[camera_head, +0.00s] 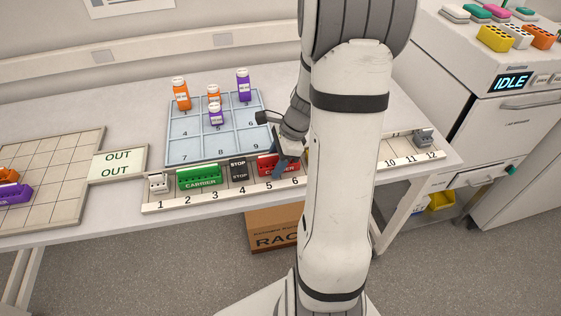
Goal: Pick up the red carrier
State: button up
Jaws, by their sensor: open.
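The red carrier (268,164) sits upright on the numbered rail (228,198), around positions 5 and 6. My gripper (281,156) is open and is right at the red carrier, seen over its right part. My arm and gripper hide part of that carrier, so I cannot tell whether the fingers are around it or touching it.
A green carrier (199,178) stands at 2 and 3, and a dark STOP block (239,169) is just left of the red carrier. Behind is a blue numbered tray (188,157) with orange and purple bottles. My arm hides the rail's middle right.

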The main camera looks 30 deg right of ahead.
jog(key=shift+f, duration=0.1)
jog(key=shift+c, duration=0.2)
jog(key=c, duration=0.8)
jog(key=shift+o, duration=0.2)
